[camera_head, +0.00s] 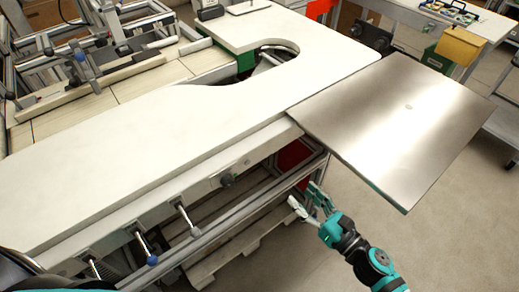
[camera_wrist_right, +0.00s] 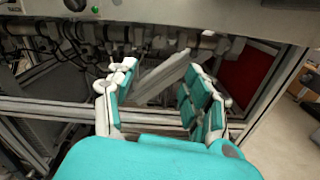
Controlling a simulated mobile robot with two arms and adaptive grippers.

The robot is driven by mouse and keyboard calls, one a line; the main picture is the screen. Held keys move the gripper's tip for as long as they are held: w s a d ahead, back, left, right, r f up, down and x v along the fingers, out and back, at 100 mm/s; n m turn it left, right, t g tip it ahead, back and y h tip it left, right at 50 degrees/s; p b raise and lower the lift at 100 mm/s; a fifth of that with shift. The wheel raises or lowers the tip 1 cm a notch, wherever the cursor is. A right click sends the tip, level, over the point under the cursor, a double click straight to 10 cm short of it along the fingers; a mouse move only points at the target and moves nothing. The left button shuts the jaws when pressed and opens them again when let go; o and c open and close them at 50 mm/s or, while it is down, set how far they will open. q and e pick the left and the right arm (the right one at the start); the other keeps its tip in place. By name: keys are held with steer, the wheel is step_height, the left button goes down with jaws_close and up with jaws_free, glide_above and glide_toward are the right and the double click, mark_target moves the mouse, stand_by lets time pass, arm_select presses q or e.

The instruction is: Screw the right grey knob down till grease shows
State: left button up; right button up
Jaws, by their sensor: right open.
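A dark grey round knob (camera_head: 227,179) sits on the front panel under the white worktop in the head view. To its left, a metal lever ends in a grey knob (camera_head: 195,232), and another ends in a blue knob (camera_head: 152,260). I cannot tell which of them is the right grey knob; no grease can be made out. My right gripper (camera_head: 312,200) is open and empty, to the right of and lower than the dark knob, apart from it. In the right wrist view its spread fingers (camera_wrist_right: 160,98) point under the bench; a dark knob (camera_wrist_right: 75,5) shows at the top edge. My left gripper is not in view.
The white worktop (camera_head: 130,135) has a round cut-out at the back. A steel plate (camera_head: 405,120) juts out at right, near my right arm. A metal frame and wooden pallet (camera_head: 235,240) lie below the bench. The floor (camera_head: 460,235) at right is clear.

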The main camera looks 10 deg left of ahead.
steer(key=p+x, duration=0.1)
steer(key=x, duration=1.5)
steer(key=shift+a+r, duration=0.1)
steer(key=shift+c, duration=0.4)
jaws_close()
steer(key=shift+m, duration=3.5)
